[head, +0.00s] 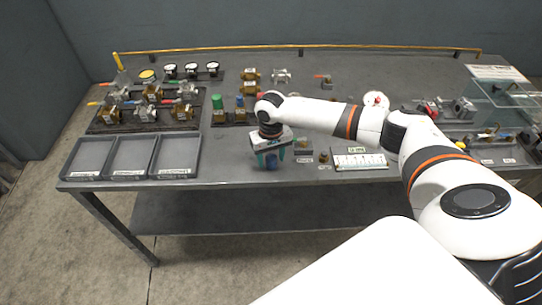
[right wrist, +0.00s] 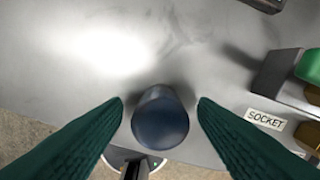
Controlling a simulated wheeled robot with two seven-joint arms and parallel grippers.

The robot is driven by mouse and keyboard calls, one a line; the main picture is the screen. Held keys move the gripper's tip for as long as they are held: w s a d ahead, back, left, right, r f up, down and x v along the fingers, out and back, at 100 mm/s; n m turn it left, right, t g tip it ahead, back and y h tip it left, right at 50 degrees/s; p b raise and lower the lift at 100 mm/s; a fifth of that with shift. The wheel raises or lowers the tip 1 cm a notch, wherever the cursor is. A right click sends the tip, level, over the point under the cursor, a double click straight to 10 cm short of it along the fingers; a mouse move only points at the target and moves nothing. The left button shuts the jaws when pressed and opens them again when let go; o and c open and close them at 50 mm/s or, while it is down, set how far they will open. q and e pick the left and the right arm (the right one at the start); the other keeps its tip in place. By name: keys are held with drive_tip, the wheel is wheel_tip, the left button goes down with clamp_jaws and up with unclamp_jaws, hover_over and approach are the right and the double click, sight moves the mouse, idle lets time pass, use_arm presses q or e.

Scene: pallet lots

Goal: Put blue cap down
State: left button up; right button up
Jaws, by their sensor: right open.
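The blue cap (right wrist: 160,118) stands on the grey table between the fingers of my right gripper (right wrist: 161,105) in the right wrist view. A gap shows between the cap and each green finger, so the gripper is open around it. In the head view the right gripper (head: 271,160) points down near the table's front edge, with the blue cap (head: 271,163) low between its fingers. My left gripper is not in view.
Three empty grey trays (head: 128,157) lie at the table's front left. A board of brass valves (head: 143,112) is behind them. A small block (head: 303,147) and a white chart (head: 358,159) lie right of the gripper. A SOCKET label (right wrist: 265,118) is close by.

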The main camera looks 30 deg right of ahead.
sight(271, 156)
drive_tip(key=shift+r, duration=0.1)
wheel_tip(271, 156, up, 12)
drive_tip(key=b, duration=0.1)
drive_tip(key=shift+b, duration=0.4)
